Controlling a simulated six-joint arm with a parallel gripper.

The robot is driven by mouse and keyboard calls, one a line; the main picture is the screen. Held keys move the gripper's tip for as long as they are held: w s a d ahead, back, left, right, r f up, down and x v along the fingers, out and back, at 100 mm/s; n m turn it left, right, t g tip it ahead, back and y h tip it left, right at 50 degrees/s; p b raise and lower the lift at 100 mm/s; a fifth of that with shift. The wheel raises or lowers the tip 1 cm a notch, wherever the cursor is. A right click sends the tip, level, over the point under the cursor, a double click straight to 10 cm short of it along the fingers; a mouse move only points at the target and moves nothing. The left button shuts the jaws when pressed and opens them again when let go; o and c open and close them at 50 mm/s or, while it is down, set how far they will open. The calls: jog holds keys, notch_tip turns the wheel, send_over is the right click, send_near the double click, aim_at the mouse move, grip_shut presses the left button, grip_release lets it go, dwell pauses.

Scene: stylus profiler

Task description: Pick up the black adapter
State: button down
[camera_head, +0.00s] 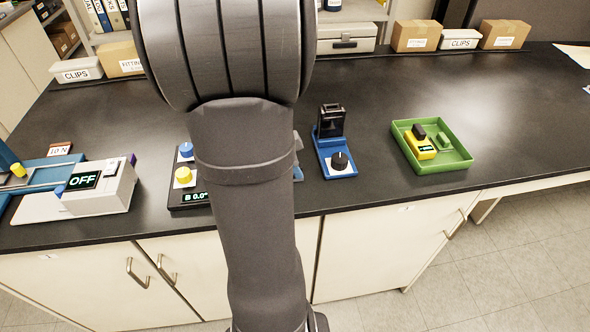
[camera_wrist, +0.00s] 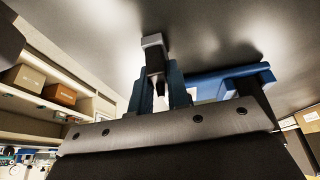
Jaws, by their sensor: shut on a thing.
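In the wrist view, my gripper (camera_wrist: 160,72) has its two blue fingers close together around a dark piece with a light grey end. This piece looks like the black adapter (camera_wrist: 155,60), and the jaws are shut on it. In the head view, my dark arm covers the gripper and the adapter. Whether the adapter touches anything below is hidden.
A blue stand with a black bracket and knob (camera_head: 336,150) is right of my arm. A green tray (camera_head: 462,152) holds a yellow device (camera_head: 420,146). A dark box with knobs (camera_head: 185,192) is partly hidden. A white unit (camera_head: 108,190) reads OFF.

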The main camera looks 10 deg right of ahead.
jog(key=shift+r, duration=0.1)
jog(key=shift+r, duration=0.3)
jog(key=r, duration=0.4)
jog(key=shift+s+d, duration=0.25)
jog(key=shift+d, duration=0.05)
jog(key=s+d+r, duration=0.6)
jog(key=s+d, duration=0.1)
jog(key=shift+s+d, duration=0.35)
jog(key=shift+d, duration=0.05)
jog(key=shift+r, duration=0.1)
jog(key=w+d+r, duration=0.1)
jog(key=w+r, duration=0.2)
jog(key=w, duration=0.7)
jog(key=w+d+r, duration=0.2)
jog(key=w+r, duration=0.2)
jog(key=w, duration=0.6)
jog(key=shift+w+d+r, duration=0.2)
jog(key=shift+w+d, duration=0.1)
jog(key=shift+w, duration=0.05)
jog(key=shift+f, duration=0.1)
